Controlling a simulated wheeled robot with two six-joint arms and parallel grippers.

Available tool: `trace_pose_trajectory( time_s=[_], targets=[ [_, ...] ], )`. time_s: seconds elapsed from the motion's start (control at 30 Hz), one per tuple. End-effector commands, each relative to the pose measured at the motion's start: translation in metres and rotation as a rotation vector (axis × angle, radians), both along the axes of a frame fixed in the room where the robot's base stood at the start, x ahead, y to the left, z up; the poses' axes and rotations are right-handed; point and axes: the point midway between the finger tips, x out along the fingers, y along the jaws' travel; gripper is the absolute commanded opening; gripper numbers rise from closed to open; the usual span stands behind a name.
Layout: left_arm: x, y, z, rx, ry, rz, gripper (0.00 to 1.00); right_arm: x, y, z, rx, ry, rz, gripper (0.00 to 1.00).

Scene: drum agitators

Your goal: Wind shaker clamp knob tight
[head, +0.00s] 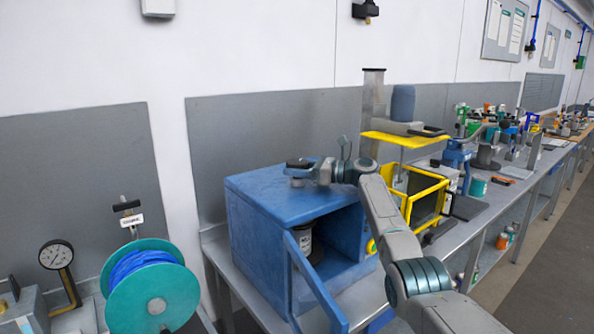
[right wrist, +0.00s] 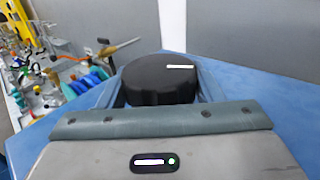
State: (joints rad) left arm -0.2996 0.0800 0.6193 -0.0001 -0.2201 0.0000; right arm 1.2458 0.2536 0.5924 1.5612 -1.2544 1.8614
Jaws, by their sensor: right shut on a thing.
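The shaker (head: 262,229) is a blue box on the bench in the head view. Its front stands open, with a blue door frame (head: 312,285) swung outward and a dark can with a pale label (head: 303,238) inside. The black round clamp knob (head: 298,163) is on top; in the right wrist view the knob (right wrist: 158,80) shows a white mark on its upper face, right of centre. My right gripper (head: 299,172) reaches in from the right and is shut on the knob, a finger at each side. My left gripper is not in view.
A teal reel (head: 150,288) and a dial gauge (head: 57,256) stand at left. Right of the shaker are a yellow-framed machine (head: 425,195) and a tall clear cylinder (head: 373,105). A grey panel (head: 270,130) stands close behind.

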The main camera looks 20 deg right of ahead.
Motion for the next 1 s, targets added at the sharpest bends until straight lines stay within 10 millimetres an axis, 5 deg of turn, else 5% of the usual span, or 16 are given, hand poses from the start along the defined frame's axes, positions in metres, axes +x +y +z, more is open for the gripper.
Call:
trace_pose_trajectory(
  time_s=[0.07,0.1,0.2,0.57,1.0],
  targets=[
    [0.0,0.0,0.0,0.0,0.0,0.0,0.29,0.0,0.0,0.0,0.001,0.001,0.0,0.37],
    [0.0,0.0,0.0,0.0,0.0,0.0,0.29,0.0,0.0,0.0,0.001,0.001,0.0,0.67],
    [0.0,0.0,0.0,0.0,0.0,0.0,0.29,0.0,0.0,0.0,0.001,0.001,-0.001,0.81],
    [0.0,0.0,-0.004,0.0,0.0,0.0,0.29,-0.003,-0.006,-0.002,-0.001,-0.001,-0.002,0.81],
    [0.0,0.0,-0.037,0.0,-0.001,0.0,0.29,-0.046,-0.076,-0.004,-0.001,0.0,-0.003,0.81]
  ],
)
